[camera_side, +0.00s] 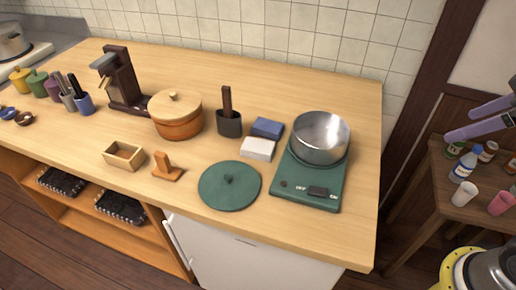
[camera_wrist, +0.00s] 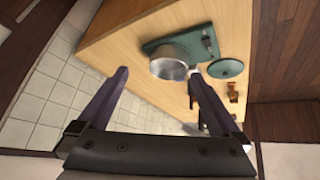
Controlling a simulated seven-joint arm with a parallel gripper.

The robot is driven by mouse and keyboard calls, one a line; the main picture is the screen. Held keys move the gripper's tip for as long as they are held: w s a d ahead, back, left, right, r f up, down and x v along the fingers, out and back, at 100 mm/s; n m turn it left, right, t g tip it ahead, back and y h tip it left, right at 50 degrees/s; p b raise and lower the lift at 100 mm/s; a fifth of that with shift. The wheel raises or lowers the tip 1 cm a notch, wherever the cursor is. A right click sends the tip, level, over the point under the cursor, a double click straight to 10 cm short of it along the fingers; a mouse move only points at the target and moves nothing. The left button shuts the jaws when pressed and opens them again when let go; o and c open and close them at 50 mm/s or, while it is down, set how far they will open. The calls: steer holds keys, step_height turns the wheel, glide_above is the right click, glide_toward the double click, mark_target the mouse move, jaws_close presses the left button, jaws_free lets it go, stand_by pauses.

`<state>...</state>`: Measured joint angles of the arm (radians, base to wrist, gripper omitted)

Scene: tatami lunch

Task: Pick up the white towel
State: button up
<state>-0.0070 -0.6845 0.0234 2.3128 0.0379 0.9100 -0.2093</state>
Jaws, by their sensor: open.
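The white towel (camera_side: 258,148) looks like a small folded block lying flat on the wooden counter. It is just in front of the folded blue towel (camera_side: 267,128) and left of the green stove (camera_side: 310,190). My gripper (camera_side: 460,123) shows its purple fingers at the right edge of the side view, off the counter and well away from the towel. In the wrist view my gripper (camera_wrist: 158,74) has its fingers spread apart, with nothing held between them. One finger covers much of the towel area there, so I cannot make the towel out clearly.
A steel pot (camera_side: 320,138) stands on the stove, between my gripper and the towel. A green lid (camera_side: 229,185), a dark holder (camera_side: 229,122) and a brown pot (camera_side: 176,115) are around the towel. A side table (camera_side: 440,205) with bottles and cups stands below my gripper.

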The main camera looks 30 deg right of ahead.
steer(key=w+a+r+n, duration=0.2)
steer(key=w+r, duration=0.2)
steer(key=w, duration=0.3)
steer(key=n+g+y, duration=0.2)
steer(key=n+g, duration=0.2)
steer(key=n, duration=0.1)
glide_above(259, 146)
steer(key=s+d, duration=0.1)
steer(key=s, duration=0.1)
steer(key=f, duration=2.4)
steer(key=shift+w+d+f, duration=0.15)
steer(key=shift+w+d, duration=0.05)
steer(key=shift+w, duration=0.05)
steer(key=shift+x, duration=3)
steer(key=shift+f, duration=0.25)
